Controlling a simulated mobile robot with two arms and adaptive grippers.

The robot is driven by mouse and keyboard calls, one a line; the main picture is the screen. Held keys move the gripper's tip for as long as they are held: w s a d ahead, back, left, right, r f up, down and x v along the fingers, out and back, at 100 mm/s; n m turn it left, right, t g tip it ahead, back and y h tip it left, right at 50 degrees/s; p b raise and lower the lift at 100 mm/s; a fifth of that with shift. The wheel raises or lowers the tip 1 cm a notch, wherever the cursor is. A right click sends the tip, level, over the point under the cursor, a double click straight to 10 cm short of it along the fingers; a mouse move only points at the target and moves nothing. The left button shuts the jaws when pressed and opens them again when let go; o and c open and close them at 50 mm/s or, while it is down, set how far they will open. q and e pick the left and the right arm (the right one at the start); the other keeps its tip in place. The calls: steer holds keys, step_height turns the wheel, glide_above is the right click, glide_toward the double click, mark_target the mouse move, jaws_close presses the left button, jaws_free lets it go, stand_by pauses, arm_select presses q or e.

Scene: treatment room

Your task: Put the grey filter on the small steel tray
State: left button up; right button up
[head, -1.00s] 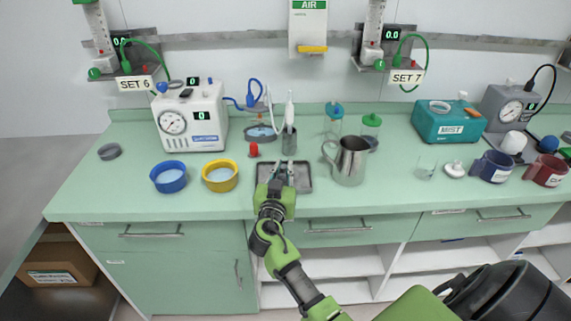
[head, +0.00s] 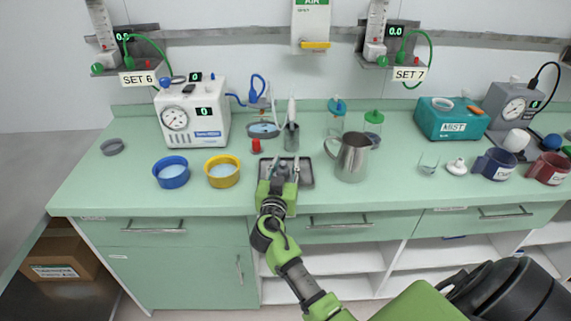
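A small steel tray (head: 306,178) lies near the front edge of the counter, left of the steel jug. My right gripper (head: 283,166) is over the tray, and its fingers stand apart; it hides part of the tray. Whether anything small lies between or under the fingers is too unclear to tell. A low, round, dark grey piece (head: 112,147) lies alone at the left end of the counter and looks like the grey filter. It is well apart from the gripper. My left gripper is not in view.
A blue bowl (head: 171,182) and a yellow bowl (head: 222,182) stand left of the tray. A steel jug (head: 352,158) stands close on its right. A small red piece (head: 256,146) and a steel cup (head: 291,139) are behind it. The counter's front left is free.

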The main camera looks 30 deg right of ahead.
steer(key=b+v, duration=0.3)
steer(key=v, duration=0.8)
steer(key=shift+f, duration=0.1)
steer(key=shift+s+a+r, duration=0.2)
steer(key=shift+s+a, duration=0.2)
stand_by(0.6)
